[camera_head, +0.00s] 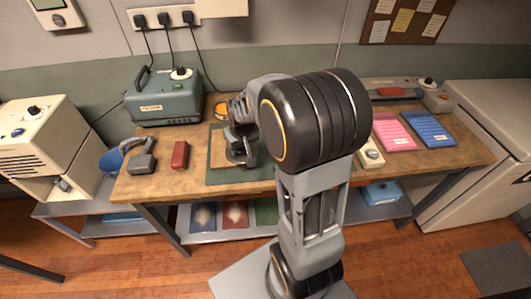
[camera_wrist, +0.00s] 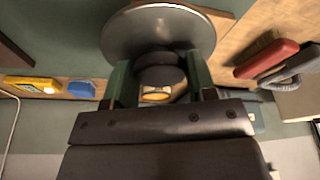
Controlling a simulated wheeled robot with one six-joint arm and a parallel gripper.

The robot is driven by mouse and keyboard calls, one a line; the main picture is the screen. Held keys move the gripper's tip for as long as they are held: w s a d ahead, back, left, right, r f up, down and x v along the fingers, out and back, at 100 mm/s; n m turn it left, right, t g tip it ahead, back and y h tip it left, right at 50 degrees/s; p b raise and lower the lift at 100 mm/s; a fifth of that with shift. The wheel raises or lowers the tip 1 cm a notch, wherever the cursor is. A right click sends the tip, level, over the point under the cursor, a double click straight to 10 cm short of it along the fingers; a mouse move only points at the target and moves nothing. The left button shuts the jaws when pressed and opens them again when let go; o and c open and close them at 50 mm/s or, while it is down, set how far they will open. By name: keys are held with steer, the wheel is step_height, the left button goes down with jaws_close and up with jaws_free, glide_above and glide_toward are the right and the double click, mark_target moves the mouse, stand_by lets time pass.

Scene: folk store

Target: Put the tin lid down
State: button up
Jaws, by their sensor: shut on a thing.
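The tin lid (camera_wrist: 150,30) is a grey metal disc with a dark knob (camera_wrist: 160,76), large at the top of the wrist view. My gripper (camera_wrist: 160,84) has its green fingers on either side of the knob and is shut on it. In the head view my gripper (camera_head: 240,155) is low over a wooden board on the green mat, mostly hidden by my arm. I cannot tell whether the lid touches the board. A tin with orange contents (camera_head: 222,110) stands behind the gripper; it also shows between the fingers in the wrist view (camera_wrist: 155,96).
The wooden board (camera_head: 222,158) lies on the green mat (camera_head: 214,177). A red block-like thing (camera_head: 180,155) and a grey corded device (camera_head: 139,163) lie to the left. A grey-green machine (camera_head: 168,100) stands behind. Pink (camera_head: 392,134) and blue (camera_head: 428,129) pads lie at right.

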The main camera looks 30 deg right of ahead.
steer(key=s+d+r+b, duration=0.4)
steer(key=s+d+b, duration=0.1)
steer(key=s+d, duration=0.15)
steer(key=w+d+f, duration=0.2)
steer(key=d, duration=0.1)
steer(key=w+d+f, duration=0.5)
steer(key=w+d, duration=0.1)
steer(key=shift+w+d+f, duration=0.1)
steer(key=shift+w+f, duration=0.05)
steer(key=shift+f, duration=0.05)
steer(key=shift+w+d+f, duration=0.35)
steer(key=shift+d+f, duration=0.05)
steer(key=shift+f, duration=1.8)
steer(key=shift+f+b, duration=0.1)
steer(key=shift+b, duration=0.2)
steer(key=shift+f, duration=0.15)
steer(key=o, duration=0.9)
